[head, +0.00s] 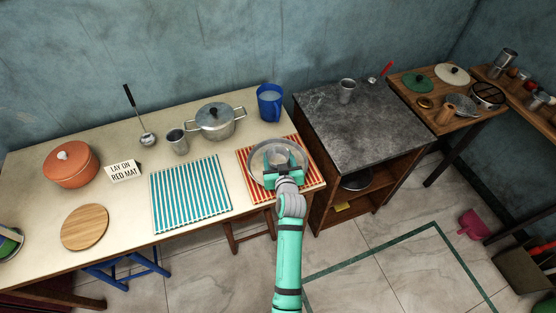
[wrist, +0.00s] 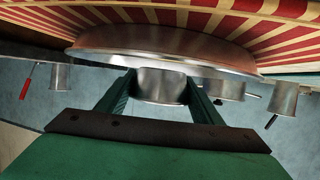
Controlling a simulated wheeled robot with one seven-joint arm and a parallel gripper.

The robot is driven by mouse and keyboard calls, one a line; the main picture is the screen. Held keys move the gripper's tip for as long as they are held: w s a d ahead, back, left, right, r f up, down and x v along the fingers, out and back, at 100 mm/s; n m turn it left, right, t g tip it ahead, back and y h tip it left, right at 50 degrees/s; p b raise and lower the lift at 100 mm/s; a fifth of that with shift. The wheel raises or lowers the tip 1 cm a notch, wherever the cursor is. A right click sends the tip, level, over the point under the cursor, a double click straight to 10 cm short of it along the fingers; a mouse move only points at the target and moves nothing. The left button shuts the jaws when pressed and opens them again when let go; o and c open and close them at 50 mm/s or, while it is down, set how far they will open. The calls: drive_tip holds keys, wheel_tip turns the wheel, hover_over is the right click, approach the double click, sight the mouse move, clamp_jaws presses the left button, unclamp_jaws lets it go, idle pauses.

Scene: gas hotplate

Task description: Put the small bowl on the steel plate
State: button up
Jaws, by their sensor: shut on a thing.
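The steel plate (head: 256,172) is a wide, shiny round dish on the red-and-white striped mat (head: 314,182) at the right end of the table. Its rim also shows in the wrist view (wrist: 120,42). My gripper (head: 280,167) is over the plate, with its fingers shut on the small bowl (wrist: 162,86), a small grey metal bowl. In the head view the small bowl (head: 281,157) is within the plate's outline, partly hidden by my gripper. I cannot tell whether its base touches the plate.
A teal striped mat (head: 190,194) lies bare to the left. The dark stone counter (head: 355,125) is to the right, mostly clear, with a metal cup (head: 346,91) at its back.

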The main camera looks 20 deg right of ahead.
drive_tip(key=shift+f, duration=0.8)
drive_tip(key=shift+f, duration=0.2)
drive_tip(key=o, duration=1)
drive_tip(key=shift+r, duration=0.15)
